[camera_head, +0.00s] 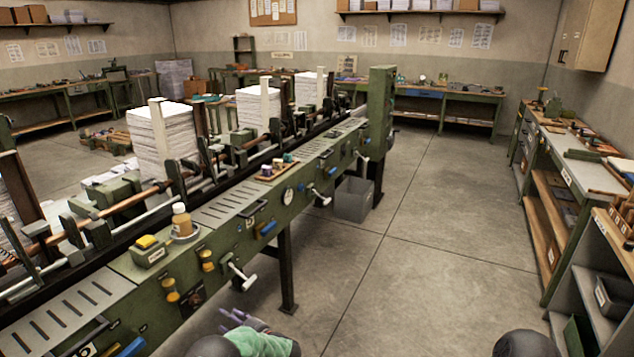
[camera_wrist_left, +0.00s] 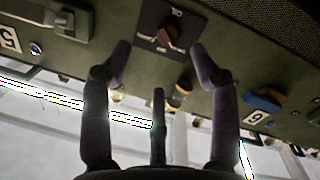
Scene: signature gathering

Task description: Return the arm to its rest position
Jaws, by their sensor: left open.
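My left gripper (camera_head: 237,318) is at the bottom of the head view, its purple fingers just in front of the green machine (camera_head: 225,268) and low beside its front panel. In the left wrist view the gripper (camera_wrist_left: 160,52) is open, its fingers spread with nothing between them. A reddish knob (camera_wrist_left: 170,38) on a black plate shows beyond the fingertips; I cannot tell any contact. A green cloth-like piece (camera_head: 268,344) lies over or beside my left wrist and partly hides it. My right gripper is not in view.
The long machine carries paper stacks (camera_head: 163,140), a bottle (camera_head: 181,221) and a white-handled crank (camera_head: 238,274) sticking out. A grey bin (camera_head: 353,199) stands on the floor by it. A workbench with shelves (camera_head: 560,170) lines the right. The floor between (camera_head: 420,240) is clear.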

